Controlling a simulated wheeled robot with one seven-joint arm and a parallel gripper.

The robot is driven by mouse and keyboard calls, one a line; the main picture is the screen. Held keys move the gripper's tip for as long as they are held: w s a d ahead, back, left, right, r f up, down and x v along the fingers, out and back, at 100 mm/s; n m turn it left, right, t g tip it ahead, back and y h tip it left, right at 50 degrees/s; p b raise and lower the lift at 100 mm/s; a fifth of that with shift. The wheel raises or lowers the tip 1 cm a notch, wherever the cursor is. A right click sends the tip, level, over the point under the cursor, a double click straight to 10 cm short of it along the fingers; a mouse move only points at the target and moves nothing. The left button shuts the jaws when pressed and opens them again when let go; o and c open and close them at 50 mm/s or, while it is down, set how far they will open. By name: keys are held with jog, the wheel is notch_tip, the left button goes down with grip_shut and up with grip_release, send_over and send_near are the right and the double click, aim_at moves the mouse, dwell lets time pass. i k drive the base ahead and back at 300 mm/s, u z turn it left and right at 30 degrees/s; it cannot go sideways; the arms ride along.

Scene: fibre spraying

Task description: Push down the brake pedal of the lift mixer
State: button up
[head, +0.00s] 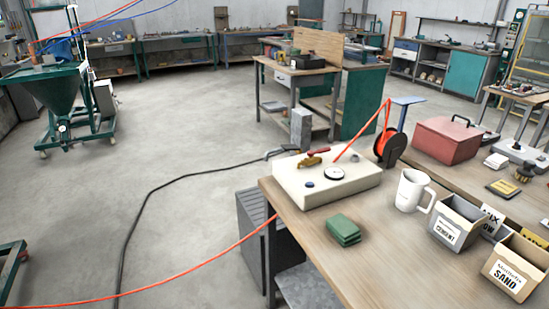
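A green wheeled machine with a funnel-shaped hopper (52,90) stands on the floor at the far left in the head view. It may be the lift mixer, but I cannot tell for sure. Its casters and low frame show, and a pale box-like unit (106,98) sits at its right side. I cannot make out a brake pedal on it. Part of another green frame (12,250) with a caster is cut off by the left edge. My gripper is not in view.
A wooden table (375,245) at the right holds a cream box (345,186), a white mug (411,190), green pads (343,230) and labelled bins. A black cable (150,195) and an orange hose (180,268) cross the floor. The middle floor is otherwise clear.

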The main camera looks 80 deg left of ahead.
aim_at(23, 254)
jog(key=u, duration=4.75)
jog(key=i, duration=0.8)
jog(key=z, duration=0.35)
jog(key=i, duration=2.9)
jog(key=z, duration=0.2)
